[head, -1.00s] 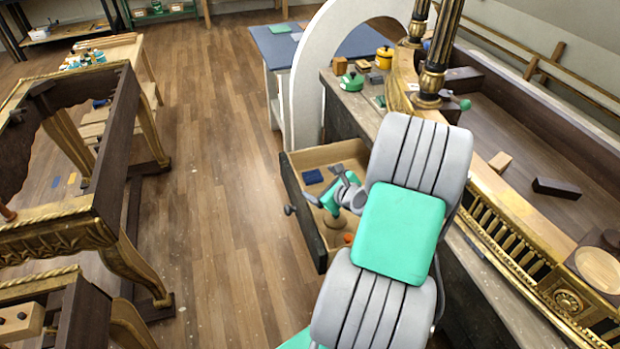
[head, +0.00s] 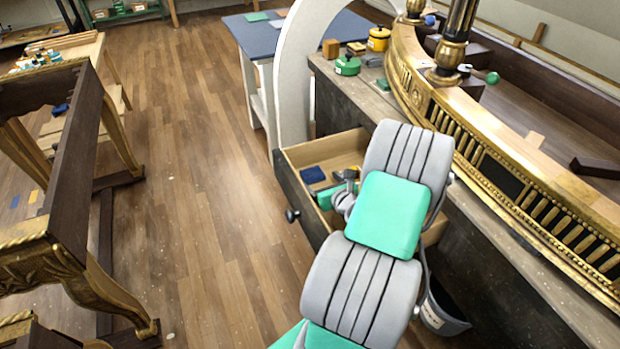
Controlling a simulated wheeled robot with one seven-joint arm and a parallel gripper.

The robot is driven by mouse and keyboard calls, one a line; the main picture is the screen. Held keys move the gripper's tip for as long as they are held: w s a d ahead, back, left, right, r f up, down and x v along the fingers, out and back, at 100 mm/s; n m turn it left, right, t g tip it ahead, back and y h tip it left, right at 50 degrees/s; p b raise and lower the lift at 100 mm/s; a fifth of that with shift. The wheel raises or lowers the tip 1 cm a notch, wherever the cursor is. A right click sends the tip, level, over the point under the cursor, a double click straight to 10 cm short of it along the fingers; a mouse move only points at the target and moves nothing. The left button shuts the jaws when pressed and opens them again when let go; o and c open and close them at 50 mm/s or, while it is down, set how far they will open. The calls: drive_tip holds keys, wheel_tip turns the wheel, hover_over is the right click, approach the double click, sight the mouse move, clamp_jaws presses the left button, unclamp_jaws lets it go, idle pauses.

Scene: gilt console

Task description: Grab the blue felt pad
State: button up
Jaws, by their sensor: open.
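The blue felt pad (head: 313,174) lies flat in the open drawer (head: 293,193), near its far left corner. My gripper (head: 345,176) is over the drawer, just to the right of the pad and apart from it in the picture. It is open with nothing seen in it, though my own arm partly covers it. I cannot tell its height above the drawer floor. The right part of the drawer is hidden behind my arm.
The drawer's dark front with a round knob (head: 292,215) juts into the aisle. The bench above holds a green pot (head: 347,65), a yellow pot (head: 378,39) and gilt woodwork (head: 470,130). A gilt table frame (head: 75,150) stands left.

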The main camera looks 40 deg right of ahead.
sight(311, 171)
drive_tip(key=x, duration=0.7)
drive_tip(key=shift+w+d+r, duration=0.1)
drive_tip(key=shift+w+r, duration=0.15)
drive_tip(key=shift+r, duration=0.05)
drive_tip(key=c, duration=1.4)
